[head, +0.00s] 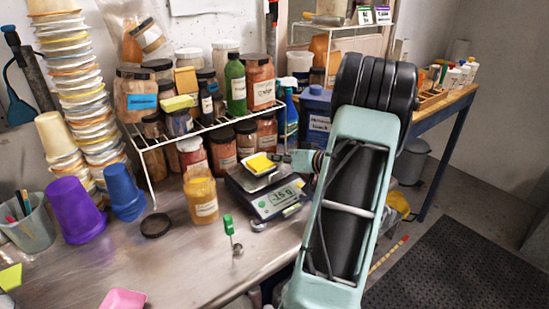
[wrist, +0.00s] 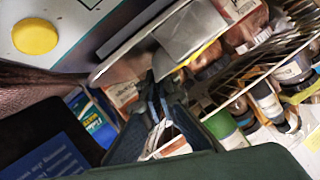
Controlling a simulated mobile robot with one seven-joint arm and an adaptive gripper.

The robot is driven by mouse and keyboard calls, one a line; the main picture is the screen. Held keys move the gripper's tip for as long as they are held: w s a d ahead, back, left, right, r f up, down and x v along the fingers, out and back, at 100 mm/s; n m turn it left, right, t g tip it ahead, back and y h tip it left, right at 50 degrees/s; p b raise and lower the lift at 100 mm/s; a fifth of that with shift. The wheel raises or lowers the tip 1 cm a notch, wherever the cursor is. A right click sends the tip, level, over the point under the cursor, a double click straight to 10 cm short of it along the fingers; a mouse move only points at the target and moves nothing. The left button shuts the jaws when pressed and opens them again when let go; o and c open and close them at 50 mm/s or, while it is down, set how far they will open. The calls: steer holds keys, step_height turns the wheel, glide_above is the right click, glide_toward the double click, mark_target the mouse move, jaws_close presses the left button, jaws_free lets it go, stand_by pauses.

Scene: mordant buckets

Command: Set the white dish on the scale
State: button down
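The white dish (head: 251,171) is at the scale's pan area in the head view, with something yellow showing in or just behind it. The scale (head: 277,198) is dark with a lit display that seems to show a negative number. My gripper (head: 285,157) reaches in from the right at the dish's edge. In the wrist view my gripper's fingers (wrist: 157,84) come together on the rim of the pale dish (wrist: 185,38), which looks tilted there. Whether the dish's underside touches the scale is hidden.
A wire rack (head: 205,127) with jars and bottles stands close behind the scale. An orange jar (head: 201,196) and a green-handled tool (head: 230,230) are to its left. A blue container (head: 315,118) stands behind my gripper. The front bench is mostly clear.

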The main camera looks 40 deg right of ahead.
steer(key=c, duration=2.7)
jaws_free()
steer(key=shift+f+b, duration=0.2)
steer(key=shift+b, duration=0.15)
steer(key=o, duration=0.5)
steer(key=shift+o, duration=0.2)
steer(key=shift+r, duration=0.15)
steer(key=shift+r+p, duration=0.15)
steer(key=shift+p, duration=0.25)
steer(key=shift+s+d, duration=0.1)
steer(key=shift+s, duration=0.25)
steer(key=b+v, duration=0.1)
steer(key=v, duration=1)
steer(key=shift+s+r, duration=0.1)
steer(key=shift+r, duration=0.05)
